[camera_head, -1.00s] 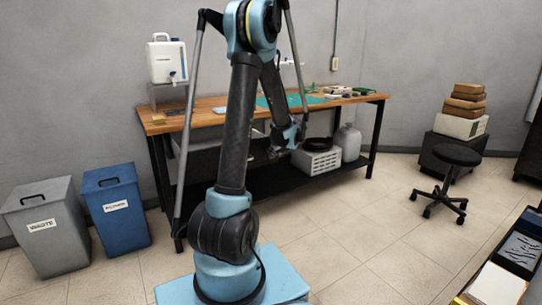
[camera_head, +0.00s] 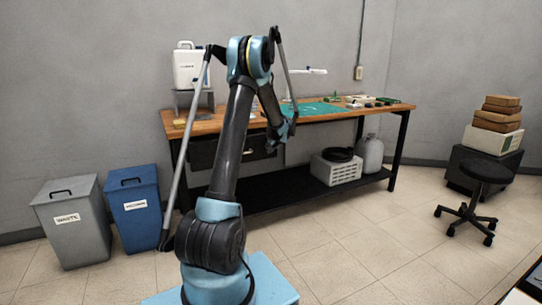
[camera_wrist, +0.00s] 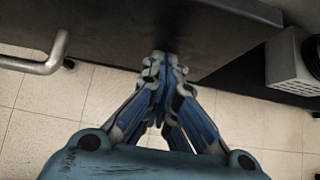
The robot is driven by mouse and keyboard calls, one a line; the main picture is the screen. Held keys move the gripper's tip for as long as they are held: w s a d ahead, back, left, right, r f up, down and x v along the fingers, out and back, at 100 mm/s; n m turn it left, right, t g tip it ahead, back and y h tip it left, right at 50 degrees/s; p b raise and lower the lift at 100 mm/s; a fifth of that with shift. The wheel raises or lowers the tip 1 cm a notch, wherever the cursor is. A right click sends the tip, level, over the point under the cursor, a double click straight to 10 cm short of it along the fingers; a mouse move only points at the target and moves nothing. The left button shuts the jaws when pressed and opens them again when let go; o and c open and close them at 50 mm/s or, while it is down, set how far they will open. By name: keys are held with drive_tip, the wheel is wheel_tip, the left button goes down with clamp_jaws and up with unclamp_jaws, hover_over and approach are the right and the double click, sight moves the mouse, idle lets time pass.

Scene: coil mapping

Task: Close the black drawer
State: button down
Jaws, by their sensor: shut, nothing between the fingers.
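The black drawer (camera_head: 204,153) hangs under the left part of the wooden workbench, partly behind my arm. A pale handle shows on its front; how far out the drawer stands is hard to tell. My gripper (camera_wrist: 163,62) is shut and empty, its fingertips together. In the wrist view they point at a dark panel (camera_wrist: 205,35), likely the drawer front; touching or just short of it, I cannot tell. A silver bar handle (camera_wrist: 35,66) lies to the left of the fingers. In the head view the gripper is at the drawer's right end, mostly hidden by my arm.
The workbench (camera_head: 340,113) carries a green mat and small items. Its lower shelf holds a white slotted box (camera_head: 335,172) and a pale jug (camera_head: 373,155). Grey (camera_head: 72,222) and blue (camera_head: 134,205) bins stand left. A black stool (camera_head: 482,185) is right. The middle floor is clear.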

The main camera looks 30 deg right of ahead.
drive_tip(key=w, duration=0.4)
drive_tip(key=w+d, duration=0.1)
drive_tip(key=w, duration=0.6)
drive_tip(key=shift+w+d, duration=0.25)
drive_tip(key=shift+w, duration=0.15)
drive_tip(key=shift+w+r, duration=0.1)
drive_tip(key=shift+w, duration=0.2)
drive_tip(key=shift+s+a, duration=0.1)
drive_tip(key=shift+s, duration=0.35)
drive_tip(key=s, duration=0.3)
drive_tip(key=shift+a, duration=0.25)
drive_tip(key=v, duration=1)
drive_tip(key=shift+s, duration=0.2)
